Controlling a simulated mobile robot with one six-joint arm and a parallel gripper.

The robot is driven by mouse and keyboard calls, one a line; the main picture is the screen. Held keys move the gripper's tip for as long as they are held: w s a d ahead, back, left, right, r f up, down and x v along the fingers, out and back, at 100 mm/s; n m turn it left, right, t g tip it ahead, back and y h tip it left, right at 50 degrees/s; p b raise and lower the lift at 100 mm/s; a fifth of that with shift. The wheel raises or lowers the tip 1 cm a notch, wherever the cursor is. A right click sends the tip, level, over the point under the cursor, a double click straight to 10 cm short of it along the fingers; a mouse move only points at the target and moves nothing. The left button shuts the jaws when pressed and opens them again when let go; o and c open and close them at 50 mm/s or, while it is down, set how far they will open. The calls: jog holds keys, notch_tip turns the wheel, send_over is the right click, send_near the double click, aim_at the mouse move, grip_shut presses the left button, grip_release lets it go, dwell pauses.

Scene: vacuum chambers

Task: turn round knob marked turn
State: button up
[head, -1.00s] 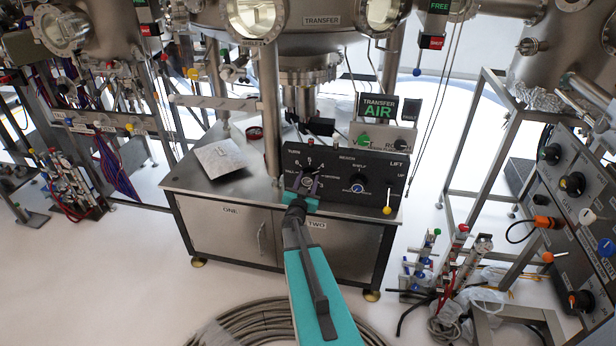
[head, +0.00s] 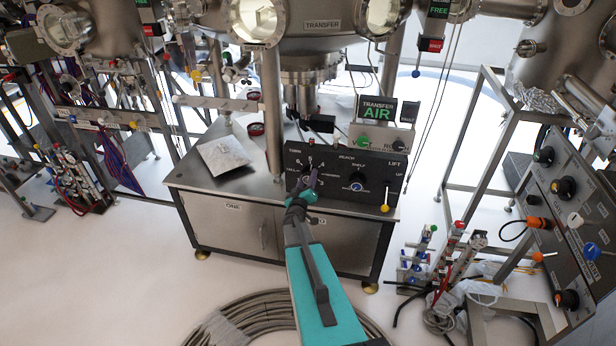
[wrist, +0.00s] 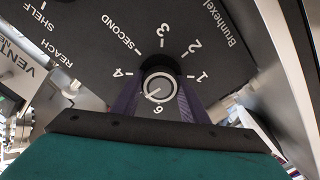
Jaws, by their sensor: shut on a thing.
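The round turn knob (wrist: 160,87) is dark with a pale ring and a white pointer line, set in a dial numbered on the black panel (wrist: 90,35). Its pointer lies toward the lower left in the wrist view, between the 4 and the 6. My gripper (wrist: 160,102) has its purple fingers on either side of the knob, shut on it. In the head view my gripper (head: 304,183) is at the left part of the panel (head: 335,165), and its fingers mostly hide the knob.
A second knob (head: 357,183) and a yellow-tipped lever (head: 385,203) are to the right on the same panel. A metal post (head: 272,120) stands close on the left. A paper sheet (head: 224,153) lies on the cabinet top (head: 190,175). Coiled hose (head: 250,320) lies on the floor.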

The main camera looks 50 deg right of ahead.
jog(key=shift+f+n, duration=0.15)
jog(key=shift+n, duration=0.45)
jog(key=o, duration=1)
jog(key=shift+s+a, duration=0.1)
jog(key=shift+a, duration=0.05)
jog(key=shift+b+v, duration=1.7)
jog(key=shift+v, duration=5.1)
